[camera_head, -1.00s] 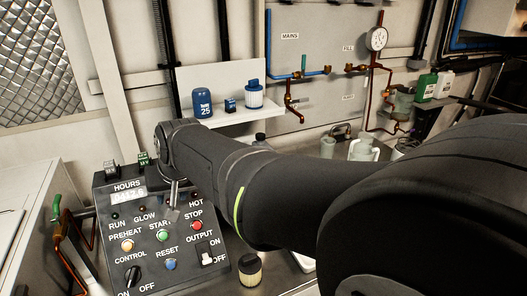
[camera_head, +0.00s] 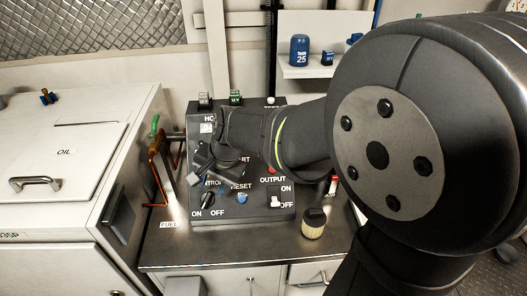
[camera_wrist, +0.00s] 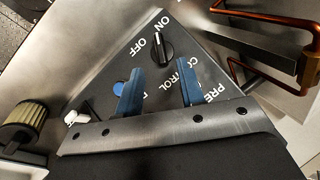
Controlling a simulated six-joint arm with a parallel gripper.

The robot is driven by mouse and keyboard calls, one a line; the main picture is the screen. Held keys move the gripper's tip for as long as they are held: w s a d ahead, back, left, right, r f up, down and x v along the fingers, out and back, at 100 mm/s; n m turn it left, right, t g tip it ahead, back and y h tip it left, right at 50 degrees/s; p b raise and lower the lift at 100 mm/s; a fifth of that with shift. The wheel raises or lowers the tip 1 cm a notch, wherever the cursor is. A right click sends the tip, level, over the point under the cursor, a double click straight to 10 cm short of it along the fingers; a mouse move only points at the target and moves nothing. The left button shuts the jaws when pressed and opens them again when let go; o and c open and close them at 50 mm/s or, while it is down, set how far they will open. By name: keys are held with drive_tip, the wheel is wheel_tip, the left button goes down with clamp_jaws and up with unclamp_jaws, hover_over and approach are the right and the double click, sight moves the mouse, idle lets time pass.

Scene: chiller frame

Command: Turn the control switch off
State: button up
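The control switch is a black rotary knob (camera_head: 207,201) low on the left of the dark control panel (camera_head: 262,213), with ON and OFF labels below it. In the wrist view the knob (camera_wrist: 157,50) has a pale mark on its end nearer the ON label. My gripper (camera_wrist: 160,66) is open and empty, its two blue-grey fingers apart. The knob lies just beyond the fingertips, between their lines, and I see no contact. In the head view my gripper (camera_head: 192,178) is in front of the panel, above the knob, and hides part of the CONTROL label and upper buttons.
A blue RESET button (camera_head: 242,198) and a white OUTPUT toggle (camera_head: 276,201) sit right of the knob. A copper pipe (camera_head: 157,170) stands left of the panel. A yellowish filter (camera_head: 313,222) stands on the bench (camera_head: 185,248) at right.

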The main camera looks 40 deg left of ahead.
sight(207, 200)
drive_tip(key=x, duration=0.7)
clamp_jaws()
